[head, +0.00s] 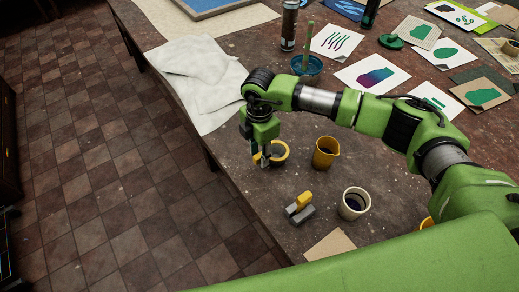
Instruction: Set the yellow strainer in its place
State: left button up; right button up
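The yellow strainer (284,157) appears as a yellow ring with a dark middle, near the table's left edge. My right gripper (263,158) points down at the ring's left side, and its fingertips overlap the rim in the head view. The fingers are small and dark, so I cannot tell whether they are closed on the rim. I also cannot tell whether the ring rests on the table or is slightly above it. A yellow jug (326,154) stands just right of the ring. My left gripper is out of view.
A cream cup (355,204) and a grey block with a yellow part (300,208) stand in front. A brown card (330,245) lies nearer. White sheets (200,80) lie behind left; a blue bowl (308,70) holds a green-handled tool. Prints cover the back right.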

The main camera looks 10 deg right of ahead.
jog(key=shift+r, duration=0.15)
grip_shut()
jog(key=shift+r, duration=0.1)
jog(key=shift+r+p, duration=0.45)
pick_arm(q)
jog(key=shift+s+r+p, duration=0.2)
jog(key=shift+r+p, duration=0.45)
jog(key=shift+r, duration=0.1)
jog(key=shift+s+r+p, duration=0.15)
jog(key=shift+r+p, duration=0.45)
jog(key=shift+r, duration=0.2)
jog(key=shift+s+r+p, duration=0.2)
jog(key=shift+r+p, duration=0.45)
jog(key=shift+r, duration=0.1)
pick_arm(e)
jog(key=shift+r, duration=3.1)
